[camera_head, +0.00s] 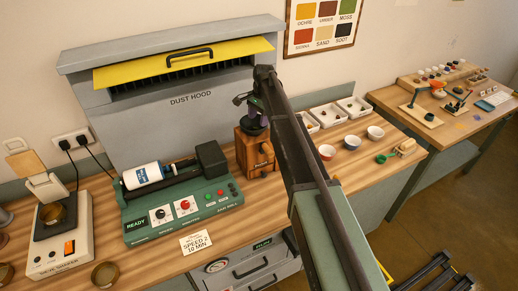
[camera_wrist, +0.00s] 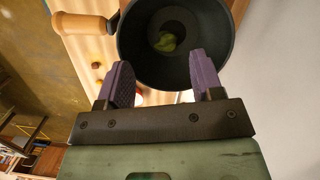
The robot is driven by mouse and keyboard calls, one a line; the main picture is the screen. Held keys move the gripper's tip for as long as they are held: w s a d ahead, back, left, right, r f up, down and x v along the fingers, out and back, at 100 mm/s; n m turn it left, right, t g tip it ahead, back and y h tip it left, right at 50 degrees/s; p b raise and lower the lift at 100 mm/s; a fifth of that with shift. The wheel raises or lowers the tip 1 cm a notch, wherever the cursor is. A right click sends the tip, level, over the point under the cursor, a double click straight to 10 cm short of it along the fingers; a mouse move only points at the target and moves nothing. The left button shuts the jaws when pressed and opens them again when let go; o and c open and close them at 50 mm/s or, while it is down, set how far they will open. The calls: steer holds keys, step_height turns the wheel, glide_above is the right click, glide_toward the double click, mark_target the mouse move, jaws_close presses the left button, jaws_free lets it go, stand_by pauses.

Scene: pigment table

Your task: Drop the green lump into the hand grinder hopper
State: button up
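The green lump (camera_wrist: 166,42) lies low inside the round dark hopper (camera_wrist: 135,35) of the hand grinder in the wrist view. My gripper (camera_wrist: 161,62) has its two purple fingers spread wide with nothing between them, over the near part of the hopper. The lump is apart from both fingers. In the head view, the wooden body of the hand grinder (camera_head: 255,154) stands on the bench in front of the dust hood, and my gripper (camera_head: 252,117) is at its top. The arm partly hides the grinder there, and the lump is not visible in that view.
A jar mill (camera_head: 185,210) with a white jar stands left of the grinder, close by. White trays (camera_head: 328,114), small bowls (camera_head: 327,152) and a green-ended scoop (camera_head: 395,152) lie to the right. The wooden crank knob (camera_wrist: 80,23) sticks out beside the hopper.

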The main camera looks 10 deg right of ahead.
step_height(320, 180, up, 11)
steer(key=d+p, duration=0.1)
steer(key=p, duration=0.9)
steer(key=shift+w+d+p, duration=0.2)
steer(key=shift+w+p, duration=0.2)
steer(key=shift+f, duration=0.2)
